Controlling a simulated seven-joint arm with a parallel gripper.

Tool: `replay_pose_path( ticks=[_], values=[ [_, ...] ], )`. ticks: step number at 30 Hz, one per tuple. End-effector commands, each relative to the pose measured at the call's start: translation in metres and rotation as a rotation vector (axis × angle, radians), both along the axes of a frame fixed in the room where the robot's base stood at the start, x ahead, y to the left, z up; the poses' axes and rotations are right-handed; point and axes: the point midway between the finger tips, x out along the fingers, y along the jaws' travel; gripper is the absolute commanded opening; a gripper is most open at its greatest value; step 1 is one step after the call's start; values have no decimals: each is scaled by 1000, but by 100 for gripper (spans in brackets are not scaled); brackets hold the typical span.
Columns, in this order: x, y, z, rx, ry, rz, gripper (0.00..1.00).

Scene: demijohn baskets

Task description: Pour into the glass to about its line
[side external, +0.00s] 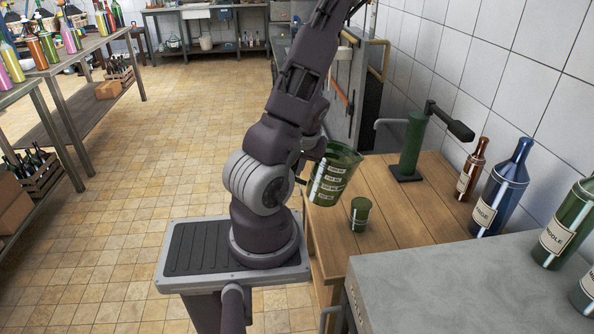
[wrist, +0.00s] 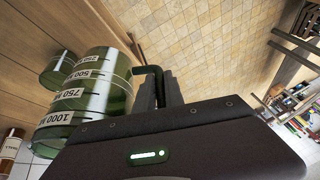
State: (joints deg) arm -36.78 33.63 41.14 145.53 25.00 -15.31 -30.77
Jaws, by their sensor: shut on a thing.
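A green measuring jug (side external: 333,178) with pale volume labels is held near the left edge of the wooden table, leaning slightly right towards the glass. In the wrist view the jug (wrist: 112,72) shows marks from 250 to 1000 ML. My gripper (wrist: 158,92) is shut on the jug's dark green handle (wrist: 150,70); in the side view my arm mostly hides the jaws. A small dark green glass (side external: 360,214) stands upright on the table, just right of the jug. It also shows in the wrist view (wrist: 58,68), partly behind the jug. I cannot make out its line or the liquid levels.
A green post with a dark lever (side external: 412,148) stands on the wooden table (side external: 395,232) behind the glass. A brown bottle (side external: 471,170) and blue bottle (side external: 500,190) stand by the tiled wall. A grey worktop (side external: 450,285) is at the front right. The table's middle is clear.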

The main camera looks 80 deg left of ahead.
Motion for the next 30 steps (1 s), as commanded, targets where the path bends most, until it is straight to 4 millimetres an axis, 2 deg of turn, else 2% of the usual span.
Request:
replay_pose_path(
  ticks=[11,16,30],
  values=[
    [-3,0,-33,43,190,-4,0],
    [5,0,-26,103,413,-12,0],
    [25,-6,7,167,703,-1,0]
  ],
)
